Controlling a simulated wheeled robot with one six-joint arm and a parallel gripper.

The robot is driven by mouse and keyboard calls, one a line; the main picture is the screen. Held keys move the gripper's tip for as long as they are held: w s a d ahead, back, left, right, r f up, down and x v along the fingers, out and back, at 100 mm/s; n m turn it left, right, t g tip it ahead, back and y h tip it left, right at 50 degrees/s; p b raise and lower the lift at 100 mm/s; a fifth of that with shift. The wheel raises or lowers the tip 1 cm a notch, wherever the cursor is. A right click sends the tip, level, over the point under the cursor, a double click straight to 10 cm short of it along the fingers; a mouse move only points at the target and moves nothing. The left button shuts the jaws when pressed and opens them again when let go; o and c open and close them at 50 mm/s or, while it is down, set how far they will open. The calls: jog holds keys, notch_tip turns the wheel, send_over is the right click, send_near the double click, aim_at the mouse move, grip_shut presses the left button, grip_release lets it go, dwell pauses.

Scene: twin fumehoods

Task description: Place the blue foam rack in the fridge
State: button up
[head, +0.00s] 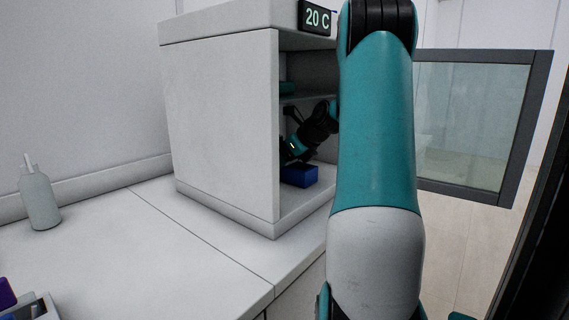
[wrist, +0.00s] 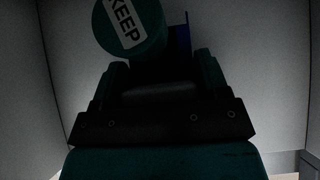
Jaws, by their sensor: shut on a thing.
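The fridge (head: 220,120) is a white cabinet with a "20 C" display, and its glass door (head: 470,120) stands open to the right. The blue foam rack (head: 300,176) is inside, low down near the fridge floor; I cannot tell whether it touches the floor. My gripper (head: 291,153) is inside the fridge, shut on the rack from above. In the wrist view my gripper (wrist: 160,78) is dark, and only a sliver of the blue rack (wrist: 183,38) shows past it. My arm hides the right part of the opening.
A round teal lid labelled "KEEP" (wrist: 130,24) is close to my gripper in the wrist view. A teal thing (head: 287,88) lies on the fridge shelf above. A grey bottle (head: 39,197) stands on the bench at left. The bench before the fridge is clear.

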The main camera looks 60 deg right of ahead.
aim_at(294, 165)
dwell(0.3)
jog(key=o, duration=1)
jog(key=shift+s+r, duration=0.15)
jog(key=shift+r, duration=0.05)
jog(key=v, duration=0.3)
jog(key=shift+p, duration=0.4)
jog(key=s, duration=0.4)
jog(key=s+a, duration=0.1)
jog(key=s, duration=0.6)
jog(key=shift+s+a+f, duration=0.1)
jog(key=shift+s+a, duration=0.1)
jog(key=shift+s, duration=0.15)
